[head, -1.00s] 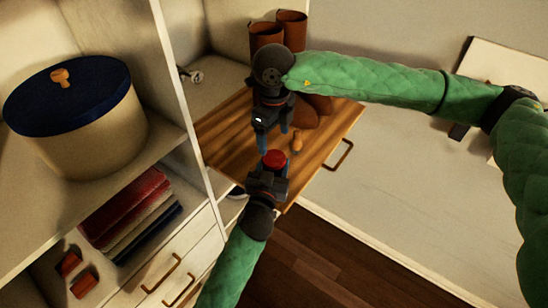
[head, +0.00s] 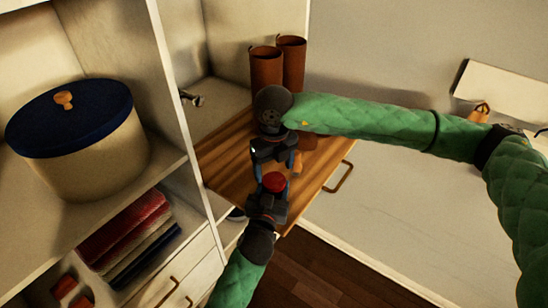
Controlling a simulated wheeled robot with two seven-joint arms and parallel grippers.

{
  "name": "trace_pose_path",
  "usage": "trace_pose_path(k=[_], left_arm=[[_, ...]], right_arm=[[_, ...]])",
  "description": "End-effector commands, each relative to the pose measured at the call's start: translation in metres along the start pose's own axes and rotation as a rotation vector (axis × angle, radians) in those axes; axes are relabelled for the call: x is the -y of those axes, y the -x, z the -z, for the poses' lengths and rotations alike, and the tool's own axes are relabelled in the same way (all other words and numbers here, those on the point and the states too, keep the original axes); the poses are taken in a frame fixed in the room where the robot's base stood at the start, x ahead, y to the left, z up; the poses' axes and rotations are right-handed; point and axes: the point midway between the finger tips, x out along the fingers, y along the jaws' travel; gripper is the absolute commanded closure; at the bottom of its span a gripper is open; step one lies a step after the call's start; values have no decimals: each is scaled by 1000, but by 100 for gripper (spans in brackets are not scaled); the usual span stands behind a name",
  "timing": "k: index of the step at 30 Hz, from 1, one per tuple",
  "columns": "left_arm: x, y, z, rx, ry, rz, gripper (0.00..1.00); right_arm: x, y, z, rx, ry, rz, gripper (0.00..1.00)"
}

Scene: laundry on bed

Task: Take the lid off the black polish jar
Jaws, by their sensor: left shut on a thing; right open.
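A small jar with a round red top (head: 274,182) is held upright by my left gripper (head: 270,193), which comes up from the bottom and is shut on it. The jar's body is mostly hidden by that gripper, so I cannot tell its colour. My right gripper (head: 273,170) reaches in from the right and points down. It is open, with its blue fingers on either side of the red top's far part. I cannot tell whether they touch it.
The wooden board (head: 225,160) with a metal handle (head: 341,178) lies below the grippers. Tall brown boots (head: 266,68) stand behind. A small orange-brown item (head: 297,163) is just right of my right gripper. A shelf with a blue-lidded round box (head: 75,150) and folded cloths (head: 125,235) is at left.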

Motion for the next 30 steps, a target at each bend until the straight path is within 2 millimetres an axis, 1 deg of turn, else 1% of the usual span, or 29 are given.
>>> trace_pose_path(k=[3,6,9,13,20,21,23,24,26,27,28,30], left_arm=[[0,0,-2,3,0,0,100],[0,0,-2,3,0,0,100],[0,0,-2,3,0,0,100],[0,0,-2,3,0,0,100],[0,0,-2,4,0,0,100],[0,0,-2,4,0,0,100],[0,0,-2,4,0,0,100],[0,0,-2,4,0,0,100],[0,0,-2,4,0,0,100],[0,0,-2,4,0,0,100],[0,0,-2,4,0,0,100],[0,0,-2,4,0,0,100]], right_arm=[[0,-16,0,-1,0,0,24],[0,-27,0,-1,0,0,24],[0,-33,0,0,0,1,24],[0,-37,0,1,0,0,24],[0,-38,0,1,0,0,24],[0,-38,0,1,0,0,28],[0,-38,0,1,0,0,39],[0,-38,0,1,0,0,47],[0,-38,0,1,0,0,59],[0,-38,0,1,0,0,67],[0,-38,0,1,0,0,69],[0,-38,0,1,0,1,69]])
